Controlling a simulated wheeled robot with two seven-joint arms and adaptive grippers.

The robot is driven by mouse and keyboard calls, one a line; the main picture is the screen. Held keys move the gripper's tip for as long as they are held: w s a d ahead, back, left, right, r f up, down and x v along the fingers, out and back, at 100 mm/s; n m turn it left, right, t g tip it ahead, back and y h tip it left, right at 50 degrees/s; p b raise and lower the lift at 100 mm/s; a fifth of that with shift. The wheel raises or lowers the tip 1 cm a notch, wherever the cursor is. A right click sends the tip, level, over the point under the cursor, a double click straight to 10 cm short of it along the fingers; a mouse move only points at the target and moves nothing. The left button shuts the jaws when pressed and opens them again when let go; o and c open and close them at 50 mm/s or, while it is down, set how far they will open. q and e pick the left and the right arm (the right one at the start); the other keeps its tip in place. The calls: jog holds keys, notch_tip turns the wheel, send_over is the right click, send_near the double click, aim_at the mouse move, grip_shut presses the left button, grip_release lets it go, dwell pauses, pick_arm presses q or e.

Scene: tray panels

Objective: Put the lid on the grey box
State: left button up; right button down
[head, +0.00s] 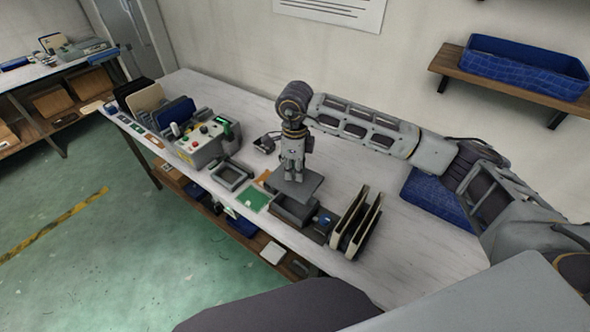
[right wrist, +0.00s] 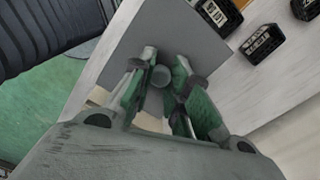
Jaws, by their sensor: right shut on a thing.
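The lid is a flat grey plate (head: 309,188) with a round knob (right wrist: 160,77). My right gripper (head: 293,179) points down and is shut on the knob, its green-padded fingers (right wrist: 160,85) on either side of it. The grey box (head: 291,213) stands on the white table just below and in front of the lid in the head view. The lid hides the box's back part. The lid looks roughly level and sits higher than the box; I cannot tell how large the gap is. My left gripper is not in view.
Two upright panels (head: 347,228) stand right of the box. A green board (head: 252,201) and a grey frame (head: 230,176) lie to its left, before a control box (head: 198,151). A blue bin (head: 436,197) is further right. Dark labelled things (right wrist: 262,42) lie beyond the lid.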

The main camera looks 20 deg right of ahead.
aim_at(291, 192)
jog(key=shift+f, duration=0.1)
jog(key=s+f, duration=0.1)
jog(key=s+a+f, duration=0.1)
jog(key=s+f, duration=0.1)
jog(key=s+a+f+p, duration=0.1)
jog(key=f, duration=0.1)
jog(key=shift+s+a, duration=0.1)
jog(key=shift+s, duration=0.15)
jog(key=shift+a+f, duration=0.2)
jog(key=shift+f, duration=0.35)
jog(key=shift+f+p, duration=0.15)
jog(key=shift+p, duration=0.2)
jog(key=shift+m, duration=0.3)
jog(key=w+d, duration=0.1)
jog(key=w, duration=0.2)
jog(key=w+d, duration=0.1)
jog(key=shift+w+d, duration=0.3)
jog(key=shift+f+b, duration=0.55)
jog(key=shift+f, duration=0.45)
